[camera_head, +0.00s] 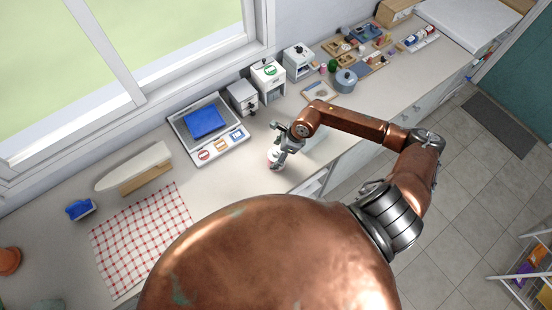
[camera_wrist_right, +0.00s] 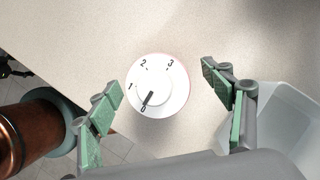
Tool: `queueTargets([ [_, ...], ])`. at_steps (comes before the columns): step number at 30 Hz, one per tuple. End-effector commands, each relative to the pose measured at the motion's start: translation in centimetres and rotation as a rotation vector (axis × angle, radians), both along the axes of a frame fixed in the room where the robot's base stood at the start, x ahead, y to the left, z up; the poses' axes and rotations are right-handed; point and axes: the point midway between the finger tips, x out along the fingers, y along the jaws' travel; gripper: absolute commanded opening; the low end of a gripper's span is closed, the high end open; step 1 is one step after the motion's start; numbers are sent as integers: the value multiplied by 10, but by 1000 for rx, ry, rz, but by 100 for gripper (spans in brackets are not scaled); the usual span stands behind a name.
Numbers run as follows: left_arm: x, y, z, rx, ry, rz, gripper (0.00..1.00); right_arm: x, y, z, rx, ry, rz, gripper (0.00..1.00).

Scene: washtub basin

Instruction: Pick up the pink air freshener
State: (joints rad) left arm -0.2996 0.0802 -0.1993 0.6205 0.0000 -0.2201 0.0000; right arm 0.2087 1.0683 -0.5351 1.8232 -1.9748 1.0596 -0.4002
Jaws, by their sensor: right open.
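A round object (camera_wrist_right: 158,86) with a white top, a dial marked 0 to 3 and a thin pink rim stands on the counter; I take it for the pink air freshener. In the head view it shows as a small white and pinkish thing (camera_head: 273,155), partly hidden by my right gripper (camera_head: 285,148). In the right wrist view my right gripper (camera_wrist_right: 160,80) is open, its green-padded fingers on either side of the object with gaps to both. My left gripper is not in view.
A translucent bin (camera_wrist_right: 290,120) is close to the right finger in the wrist view. A scale with a blue top (camera_head: 206,121), small appliances (camera_head: 267,78) and a checked cloth (camera_head: 140,235) lie along the counter (camera_head: 225,180). The counter's front edge is near.

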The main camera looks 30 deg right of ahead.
Motion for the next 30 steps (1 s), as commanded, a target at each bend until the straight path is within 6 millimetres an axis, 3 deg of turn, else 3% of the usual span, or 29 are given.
queueTargets([
  [4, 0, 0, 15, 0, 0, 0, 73, 5, 13, -14, 3, 3, 1, 74],
  [9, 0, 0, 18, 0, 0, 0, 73, 10, 17, -32, 3, 0, 0, 74],
  [17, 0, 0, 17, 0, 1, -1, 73, 10, 17, -36, 1, 0, 0, 74],
  [30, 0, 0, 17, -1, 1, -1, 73, 10, 17, -36, 2, -1, 0, 44],
])
